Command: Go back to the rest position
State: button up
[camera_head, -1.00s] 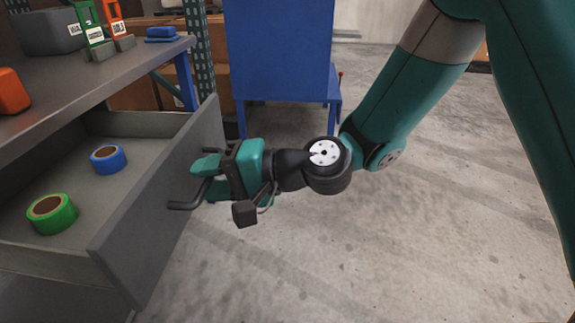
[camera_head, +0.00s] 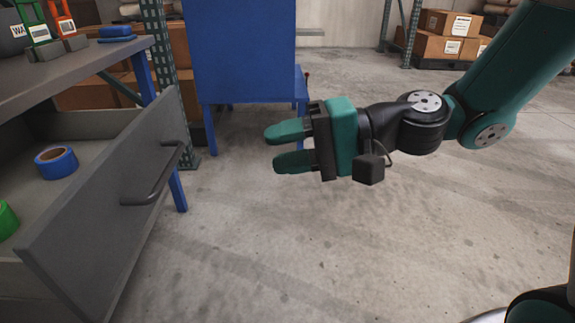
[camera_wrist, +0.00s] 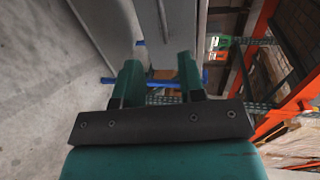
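My gripper (camera_head: 282,147) is in the middle of the head view, over open floor, with its two green fingers apart and nothing between them. It is clear of the drawer handle (camera_head: 153,180), well to its right. In the wrist view my gripper (camera_wrist: 160,82) also shows open and empty. The grey drawer (camera_head: 112,215) stands pulled out from under the workbench at the left.
A blue tape roll (camera_head: 56,162) and a green tape roll (camera_head: 7,220) lie in the drawer. The grey workbench (camera_head: 75,68) is above it. A blue cabinet (camera_head: 240,50) stands behind my gripper. The concrete floor (camera_head: 330,250) is clear in front.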

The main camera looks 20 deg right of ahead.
jog(key=shift+s+d, duration=0.1)
jog(key=shift+d, duration=0.05)
jog(key=s+d+n+g+h+p, duration=0.2)
jog(key=s+n+h, duration=0.3)
jog(key=s, duration=0.1)
jog(key=s+d+n+g+h+p, duration=0.2)
jog(key=s+d+n+h+p, duration=0.1)
jog(key=s+n+h, duration=0.25)
notch_tip(320, 180, up, 38)
jog(key=p, duration=3.7)
jog(key=shift+s+m, duration=0.45)
jog(key=shift+d+h, duration=0.1)
jog(key=shift+h, duration=0.15)
